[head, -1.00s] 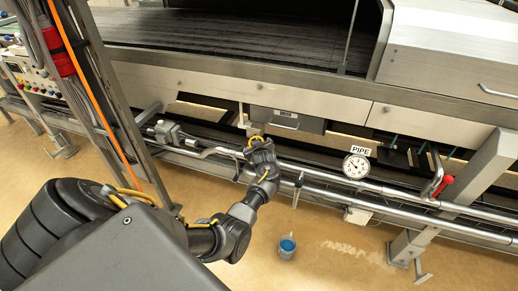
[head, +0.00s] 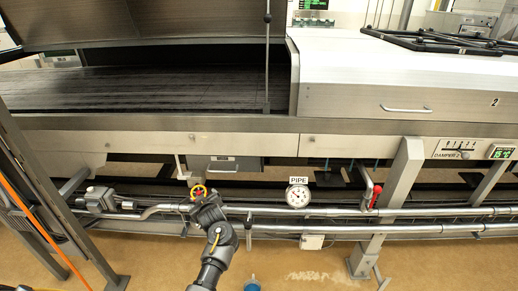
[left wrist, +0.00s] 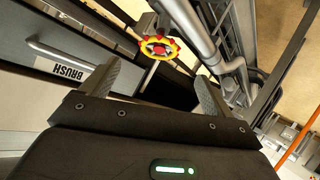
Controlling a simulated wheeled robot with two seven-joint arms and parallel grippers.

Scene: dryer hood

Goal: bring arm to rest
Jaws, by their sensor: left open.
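My left gripper (head: 203,203) is at the pipes under the machine, with its arm coming up from the bottom of the head view. In the left wrist view the two fingers (left wrist: 160,80) are spread apart with nothing between them. A red and yellow handwheel (left wrist: 159,47) is just beyond the fingertips, apart from them in the picture. In the head view the handwheel (head: 198,192) shows right above the gripper, which hides part of its surroundings. My right gripper is in neither view.
Silver pipes (head: 340,211) run along the machine's underside, with a gauge (head: 298,196) marked PIPE and a red-handled lever (head: 376,196). A blue bucket (head: 252,286) stands on the floor. Frame posts (head: 400,188) stand at right.

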